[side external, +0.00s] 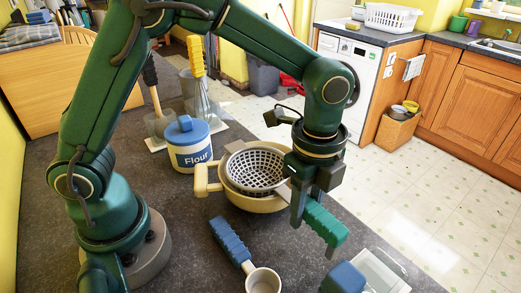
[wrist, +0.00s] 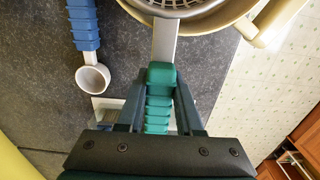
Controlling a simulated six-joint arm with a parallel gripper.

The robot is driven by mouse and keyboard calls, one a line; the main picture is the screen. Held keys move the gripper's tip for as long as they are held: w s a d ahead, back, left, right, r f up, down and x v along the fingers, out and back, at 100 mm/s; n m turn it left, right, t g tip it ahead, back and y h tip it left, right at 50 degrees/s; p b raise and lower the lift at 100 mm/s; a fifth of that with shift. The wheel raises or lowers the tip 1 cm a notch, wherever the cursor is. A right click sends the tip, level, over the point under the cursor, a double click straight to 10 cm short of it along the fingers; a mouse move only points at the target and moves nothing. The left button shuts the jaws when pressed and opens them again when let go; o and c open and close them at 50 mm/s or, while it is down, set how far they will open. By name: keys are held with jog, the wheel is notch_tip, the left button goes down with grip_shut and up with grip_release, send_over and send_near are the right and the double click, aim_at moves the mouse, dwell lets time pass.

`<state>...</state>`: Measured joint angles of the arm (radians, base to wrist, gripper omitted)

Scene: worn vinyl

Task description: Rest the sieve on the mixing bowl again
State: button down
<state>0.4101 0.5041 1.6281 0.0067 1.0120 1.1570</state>
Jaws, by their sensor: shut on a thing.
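The cream mixing bowl (side external: 262,204) stands on the dark worktop with its side handle to the left; part of its rim shows in the wrist view (wrist: 237,14). The sieve (side external: 254,168), with a grey perforated basket, is over the bowl's opening, its basket appearing partly inside the rim. I cannot tell whether it touches the bowl. My gripper (side external: 308,207) is shut on the sieve's green ribbed handle (side external: 326,224), to the right of the bowl. In the wrist view the handle (wrist: 160,88) lies between the fingers, its metal neck leading to the basket.
A blue-handled measuring cup (side external: 263,281) lies in front of the bowl. A flour canister (side external: 190,150) stands behind it, near upright utensils (side external: 196,62). A clear container (side external: 378,272) and a blue object (side external: 343,279) are at the front right, near the worktop edge.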

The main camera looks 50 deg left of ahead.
jog(key=shift+f, duration=0.3)
dwell(0.4)
jog(key=shift+c, duration=2.4)
grip_release()
jog(key=shift+r, duration=4)
jog(key=shift+r, duration=2.6)
